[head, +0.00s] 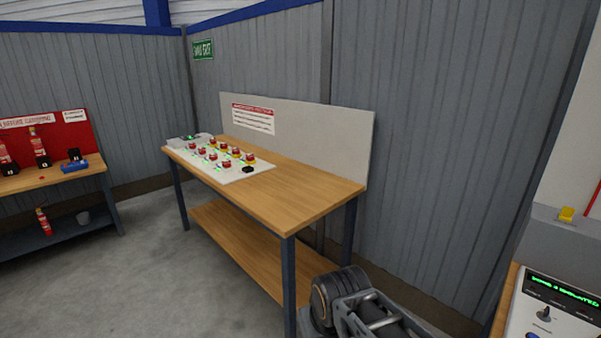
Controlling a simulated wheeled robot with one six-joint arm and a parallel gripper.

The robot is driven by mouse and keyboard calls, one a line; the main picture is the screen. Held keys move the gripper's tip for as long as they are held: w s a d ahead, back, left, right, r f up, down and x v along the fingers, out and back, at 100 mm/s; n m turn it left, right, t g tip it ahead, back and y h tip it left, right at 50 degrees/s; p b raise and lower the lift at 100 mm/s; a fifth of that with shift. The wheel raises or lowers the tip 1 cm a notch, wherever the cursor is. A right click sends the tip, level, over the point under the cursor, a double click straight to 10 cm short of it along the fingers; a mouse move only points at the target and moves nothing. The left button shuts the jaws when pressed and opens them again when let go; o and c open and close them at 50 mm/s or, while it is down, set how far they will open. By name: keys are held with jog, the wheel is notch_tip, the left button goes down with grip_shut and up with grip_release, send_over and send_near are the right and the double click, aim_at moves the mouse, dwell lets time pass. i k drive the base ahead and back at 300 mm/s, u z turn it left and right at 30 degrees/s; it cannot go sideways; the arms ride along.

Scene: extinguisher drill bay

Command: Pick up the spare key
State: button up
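I cannot make out a spare key for certain in the head view. A small yellow piece (566,214) sits on the grey raised housing at the right edge, but it is too small to identify. A small black object (248,169) lies at the near end of the white panel on the wooden bench, also too small to identify. My gripper is not in view; only part of my arm shows at the bottom, right of the bench's near leg.
The wooden bench (290,205) holds a white panel (238,177) with several red-and-yellow buttons. A control console (545,322) with a green display stands at the right. A rack with red extinguishers (39,147) is at the left. The grey floor (155,265) between is clear.

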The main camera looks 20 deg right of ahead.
aim_at(566, 212)
jog(key=z, duration=0.25)
jog(key=i, duration=1.4)
jog(key=z, duration=0.95)
jog(key=i, duration=0.7)
jog(key=z, duration=0.85)
